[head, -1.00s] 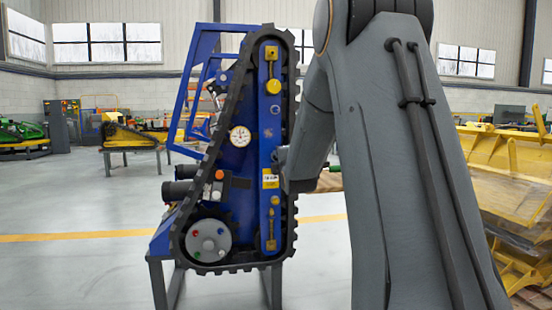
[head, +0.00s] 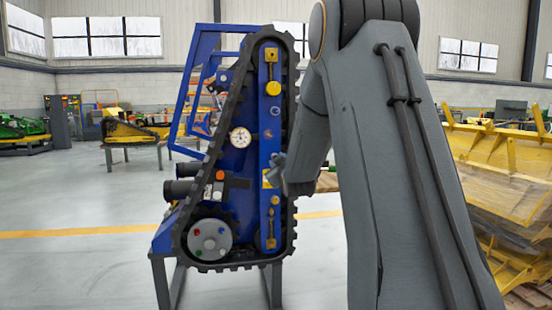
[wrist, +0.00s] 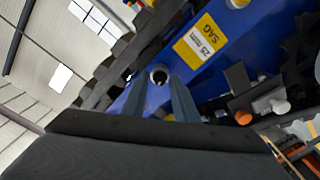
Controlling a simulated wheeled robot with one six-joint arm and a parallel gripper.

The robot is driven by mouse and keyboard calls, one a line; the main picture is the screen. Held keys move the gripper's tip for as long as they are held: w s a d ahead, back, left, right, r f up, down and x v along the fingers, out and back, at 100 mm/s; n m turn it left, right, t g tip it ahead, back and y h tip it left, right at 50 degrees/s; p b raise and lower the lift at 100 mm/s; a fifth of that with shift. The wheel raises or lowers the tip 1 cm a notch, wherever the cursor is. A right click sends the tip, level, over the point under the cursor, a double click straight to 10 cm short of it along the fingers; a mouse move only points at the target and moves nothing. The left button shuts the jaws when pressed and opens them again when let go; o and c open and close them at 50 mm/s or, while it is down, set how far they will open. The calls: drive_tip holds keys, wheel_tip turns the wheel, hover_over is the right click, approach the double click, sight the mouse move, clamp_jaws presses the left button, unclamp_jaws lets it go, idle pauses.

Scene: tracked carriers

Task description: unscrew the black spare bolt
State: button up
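A round, dark-centred piece with a pale rim (wrist: 159,75) sits on the blue beam, close to the fingertips in the wrist view. It may be the black spare bolt; I cannot tell its head from a hole. My gripper (wrist: 160,98) has two fingers apart, one on each side of this piece, with no clear contact. In the head view my gripper (head: 272,172) is at the middle of the blue beam (head: 269,150), and hides what lies behind it there. No black bolt is clear in the head view.
The black track (head: 290,100) loops around the blue frame. A yellow "25 mm SAG" label (wrist: 200,40) is beside the gripper. A dial gauge (head: 240,137), an orange button (head: 220,175) and a grey wheel with coloured studs (head: 209,240) are to the left. Open floor lies left.

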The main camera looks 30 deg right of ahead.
drive_tip(key=m+p, duration=0.1)
drive_tip(key=m, duration=0.6)
drive_tip(key=shift+p, duration=0.35)
clamp_jaws()
drive_tip(key=n+b, duration=0.2)
drive_tip(key=n, duration=0.7)
drive_tip(key=shift+n+b, duration=0.3)
drive_tip(key=shift+n, duration=0.1)
drive_tip(key=n+b, duration=0.3)
drive_tip(key=n, duration=0.5)
